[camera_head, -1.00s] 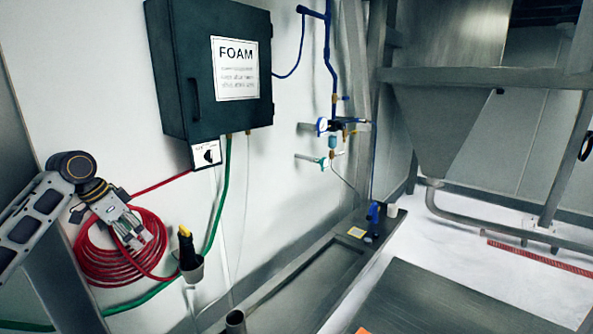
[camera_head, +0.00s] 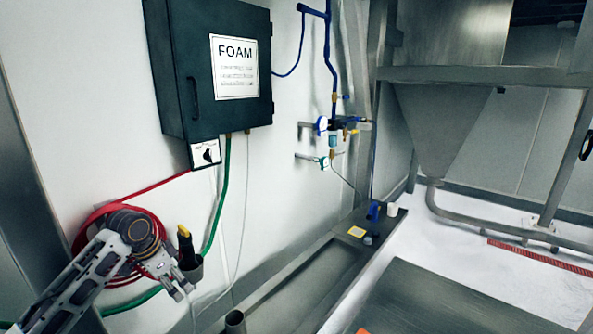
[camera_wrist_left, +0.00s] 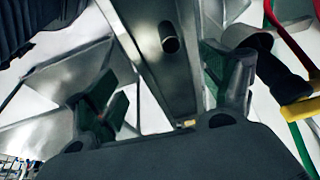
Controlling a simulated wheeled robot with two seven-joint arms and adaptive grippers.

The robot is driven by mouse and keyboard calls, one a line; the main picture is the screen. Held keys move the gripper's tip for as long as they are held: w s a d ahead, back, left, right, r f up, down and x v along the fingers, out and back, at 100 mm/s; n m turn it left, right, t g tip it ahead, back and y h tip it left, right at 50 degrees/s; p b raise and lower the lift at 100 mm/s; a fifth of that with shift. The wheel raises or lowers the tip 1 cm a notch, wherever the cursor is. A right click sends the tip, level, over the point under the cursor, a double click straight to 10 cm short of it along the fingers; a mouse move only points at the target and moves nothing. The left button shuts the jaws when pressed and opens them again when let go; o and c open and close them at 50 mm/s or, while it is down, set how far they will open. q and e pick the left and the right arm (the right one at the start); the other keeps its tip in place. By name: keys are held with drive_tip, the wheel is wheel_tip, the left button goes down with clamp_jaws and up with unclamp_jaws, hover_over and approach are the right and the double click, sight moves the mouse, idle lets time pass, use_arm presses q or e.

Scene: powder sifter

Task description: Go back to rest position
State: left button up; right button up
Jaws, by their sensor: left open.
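My left gripper (camera_head: 176,286) is at the lower left of the head view, in front of the coiled red hose. It is open, with nothing between its fingers. In the left wrist view its two green-padded fingers (camera_wrist_left: 165,95) stand wide apart. Just right of it in the head view is a black and yellow spray nozzle (camera_head: 185,248) in a grey holder (camera_head: 192,271). The nozzle also shows at the right edge of the wrist view (camera_wrist_left: 280,80). My right gripper is in neither view.
A dark FOAM cabinet (camera_head: 215,70) hangs on the white wall, with a knob box (camera_head: 205,153) below. The red hose (camera_head: 88,228) and green hose (camera_head: 222,190) run along the wall. A metal trough (camera_head: 300,285), an open pipe end (camera_head: 235,320) and a hopper (camera_head: 440,120) stand to the right.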

use_arm(q)
drive_tip(key=s+d+f+n, duration=0.1)
drive_tip(key=s+d+f, duration=1)
drive_tip(key=f, duration=0.2)
drive_tip(key=shift+s+f+n+t+y, duration=0.35)
drive_tip(key=shift+s+f+n, duration=0.8)
drive_tip(key=shift+s, duration=2.9)
drive_tip(key=shift+s+f+n+t+y, duration=0.15)
drive_tip(key=shift+s+f+n+y, duration=0.45)
drive_tip(key=shift+s+n, duration=2.25)
drive_tip(key=s+f+m+g+b, duration=0.1)
drive_tip(key=s+f, duration=0.2)
drive_tip(key=f, duration=1.5)
drive_tip(key=s+f+m+b, duration=0.1)
drive_tip(key=s+f+m, duration=0.1)
drive_tip(key=f, duration=1.6)
drive_tip(key=s+a+f+g+b, duration=0.1)
drive_tip(key=s+a+f+b, duration=0.1)
drive_tip(key=s+f, duration=1.9)
drive_tip(key=shift+s+a+g, duration=0.3)
drive_tip(key=shift+s+a, duration=0.3)
drive_tip(key=shift+a, duration=0.1)
